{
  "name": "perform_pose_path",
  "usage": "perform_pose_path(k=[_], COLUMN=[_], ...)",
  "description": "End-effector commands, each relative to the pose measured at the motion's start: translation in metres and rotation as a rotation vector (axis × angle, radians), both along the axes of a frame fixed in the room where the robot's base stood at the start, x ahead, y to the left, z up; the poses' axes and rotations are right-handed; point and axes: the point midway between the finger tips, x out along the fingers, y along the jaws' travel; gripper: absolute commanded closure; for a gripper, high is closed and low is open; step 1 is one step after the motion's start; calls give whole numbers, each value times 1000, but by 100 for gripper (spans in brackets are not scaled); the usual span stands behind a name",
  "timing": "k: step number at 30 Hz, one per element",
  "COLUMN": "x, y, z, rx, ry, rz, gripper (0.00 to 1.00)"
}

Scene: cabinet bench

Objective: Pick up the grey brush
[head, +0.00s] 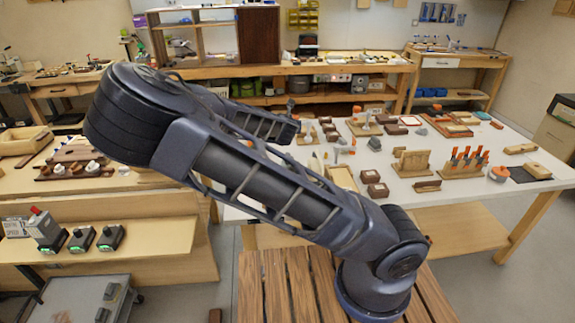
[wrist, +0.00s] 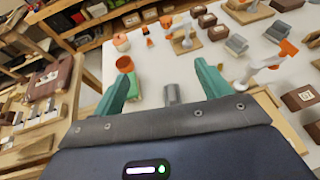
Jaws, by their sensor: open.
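My gripper (wrist: 166,72) is open, with its two green fingers spread apart over the white table in the wrist view. A short grey cylindrical thing (wrist: 173,92) shows between the fingers, above the gripper's front edge. Its lower part is hidden by the gripper body, and I cannot tell for sure that it is the grey brush. Nothing is seen held. In the head view my arm reaches to the white table's left end, and the fingers cannot be made out there.
The white table (head: 480,205) holds wooden racks, dark boxes (head: 372,176) and grey blocks (wrist: 236,45). An orange cup (wrist: 125,64) is beside the left finger. A wooden bench (head: 120,190) stands left.

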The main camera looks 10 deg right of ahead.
Motion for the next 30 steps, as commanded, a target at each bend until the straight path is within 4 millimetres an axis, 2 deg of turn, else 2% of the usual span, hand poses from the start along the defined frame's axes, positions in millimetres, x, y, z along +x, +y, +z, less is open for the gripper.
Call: perform_pose_path(k=[1,9,12,15,18,22,30], x=[0,0,0,0,0,4,35], y=[-3,-2,-1,-1,0,-1,-6], z=[-24,-135,-167,-191,-204,-212,-224], rx=[-7,-8,-5,-3,-1,0,1], ry=[4,4,3,2,0,-1,0], rz=[-5,-2,0,0,2,-1,0], gripper=[24,24,24,24,24,24,24])
